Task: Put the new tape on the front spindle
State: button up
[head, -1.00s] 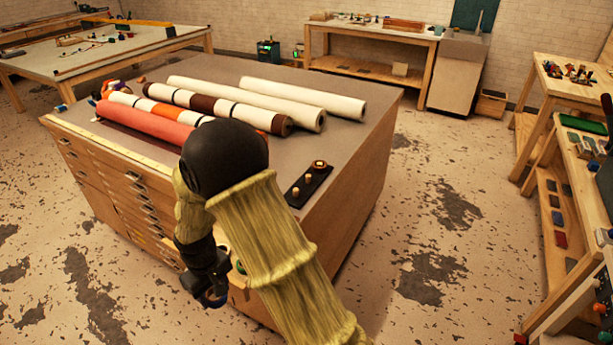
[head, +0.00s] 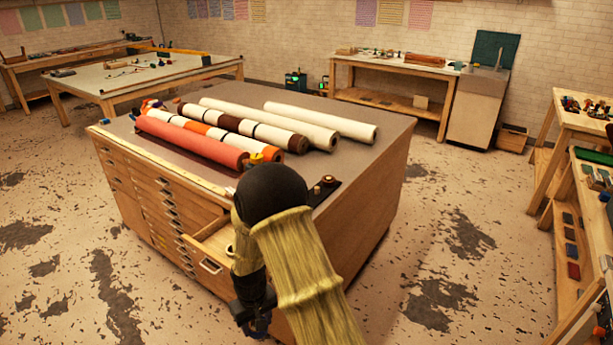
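A black spindle base (head: 329,192) lies on the cabinet top near its right front edge. A small brown-and-cream roll (head: 328,181) sits at its far end, and a pale peg (head: 317,190) stands in front of that. My arm hides the near end of the base, where the front spindle would be. My gripper (head: 256,324) hangs low in front of the cabinet, pointing down, below and left of the base. It is small and dark with a bluish patch at its tip; I cannot tell whether it holds anything. A pulled-out drawer (head: 209,265) is beside it, with a small whitish ring partly hidden by my arm.
Long rolls, red (head: 190,142), striped (head: 262,133) and cream (head: 320,122), lie across the cabinet top (head: 383,150). A pale strip runs along its left front edge. Workbenches (head: 400,62) line the back and right. The worn floor (head: 440,250) right of the cabinet is clear.

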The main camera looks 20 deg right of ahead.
jog(key=s+d+f+m, duration=0.1)
jog(key=d+f+m, duration=0.1)
jog(key=d+f, duration=0.5)
jog(key=shift+d+m, duration=0.3)
jog(key=shift+d, duration=0.1)
jog(key=shift+f, duration=0.15)
